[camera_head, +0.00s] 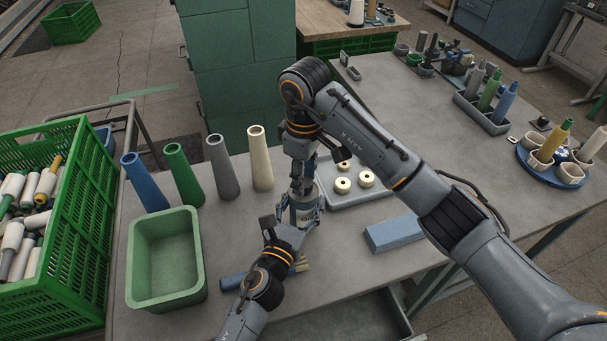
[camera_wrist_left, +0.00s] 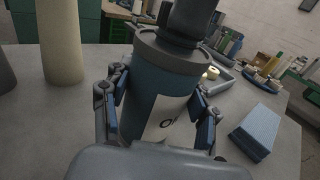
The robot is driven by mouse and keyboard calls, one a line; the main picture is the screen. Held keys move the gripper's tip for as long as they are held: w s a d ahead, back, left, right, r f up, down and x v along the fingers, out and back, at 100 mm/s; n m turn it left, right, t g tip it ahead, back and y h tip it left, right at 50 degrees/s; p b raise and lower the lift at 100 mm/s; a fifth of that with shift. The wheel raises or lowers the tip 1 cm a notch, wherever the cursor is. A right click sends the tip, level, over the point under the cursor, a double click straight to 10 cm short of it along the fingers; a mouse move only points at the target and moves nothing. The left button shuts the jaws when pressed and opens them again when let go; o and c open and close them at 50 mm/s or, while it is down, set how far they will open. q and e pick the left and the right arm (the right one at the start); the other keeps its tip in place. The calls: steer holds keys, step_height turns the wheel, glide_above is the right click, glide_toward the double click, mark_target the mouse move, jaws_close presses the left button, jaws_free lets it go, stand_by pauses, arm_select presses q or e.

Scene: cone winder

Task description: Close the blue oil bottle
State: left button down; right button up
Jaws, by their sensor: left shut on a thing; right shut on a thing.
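The blue oil bottle (camera_wrist_left: 148,92) stands upright on the grey table, with a white label and a grey collar (camera_wrist_left: 172,52). Its pale label (camera_head: 306,217) shows in the head view. My left gripper (camera_head: 303,210) is shut around the bottle's body, one finger on each side in the left wrist view. A dark cap (camera_wrist_left: 192,18) sits over the collar at the top edge of that view. My right gripper (camera_head: 302,182) points down from above, shut on the cap over the bottle. The arms hide most of the bottle in the head view, and the cap's seating is unclear.
Several tall cones (camera_head: 222,168) and a green bin (camera_head: 165,275) stand left. A tray with cream rings (camera_head: 343,185) is behind right, and a blue block (camera_head: 394,233) lies right. Small blue and yellow pieces (camera_head: 233,281) lie near my left wrist.

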steer(key=o, duration=0.7)
steer(key=shift+d, duration=0.1)
steer(key=shift+c, duration=0.4)
